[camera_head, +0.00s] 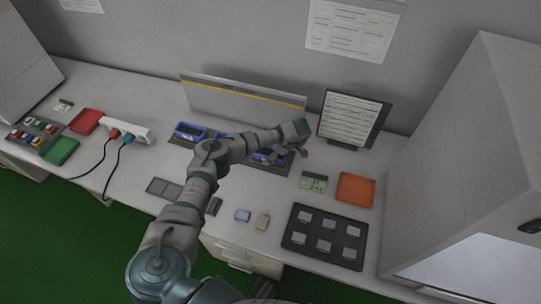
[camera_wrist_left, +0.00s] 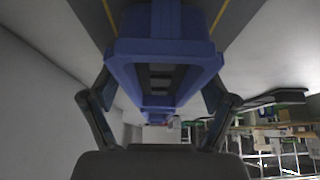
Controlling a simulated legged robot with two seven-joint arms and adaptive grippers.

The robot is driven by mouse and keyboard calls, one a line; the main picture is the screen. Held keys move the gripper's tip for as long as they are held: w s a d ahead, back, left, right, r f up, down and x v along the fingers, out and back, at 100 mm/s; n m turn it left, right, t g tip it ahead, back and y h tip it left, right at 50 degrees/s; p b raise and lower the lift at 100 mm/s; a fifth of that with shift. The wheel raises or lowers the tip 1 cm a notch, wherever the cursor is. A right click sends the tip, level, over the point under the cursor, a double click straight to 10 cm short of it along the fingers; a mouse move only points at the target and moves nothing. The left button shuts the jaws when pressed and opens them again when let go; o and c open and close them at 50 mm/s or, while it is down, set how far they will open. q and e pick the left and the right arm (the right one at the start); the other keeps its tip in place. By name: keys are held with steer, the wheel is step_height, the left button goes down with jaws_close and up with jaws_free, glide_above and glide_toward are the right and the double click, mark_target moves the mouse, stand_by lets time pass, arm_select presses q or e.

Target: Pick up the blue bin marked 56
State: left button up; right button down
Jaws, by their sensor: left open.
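Blue bins stand in a row on a dark mat below the grey panel in the head view: one at the left (camera_head: 190,131), one in the middle partly behind my arm, and one at the right (camera_head: 262,157). No number is readable on any of them. My left gripper (camera_head: 277,154) is at the right-hand bin, which my wrist partly covers. In the left wrist view a blue bin (camera_wrist_left: 165,47) fills the space between the two open fingers of my gripper (camera_wrist_left: 160,88). I cannot tell whether the fingers touch it. My right gripper is not in view.
The grey panel (camera_head: 235,97) stands behind the bins. A black-framed sheet (camera_head: 350,118) stands to the right, with an orange tray (camera_head: 356,189) in front. A dark tray of grey blocks (camera_head: 325,238) lies nearer. A white power strip (camera_head: 128,130) lies to the left.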

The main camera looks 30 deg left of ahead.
arm_select(q)
steer(key=c, duration=1.2)
steer(key=shift+a, duration=0.15)
steer(key=shift+c, duration=0.4)
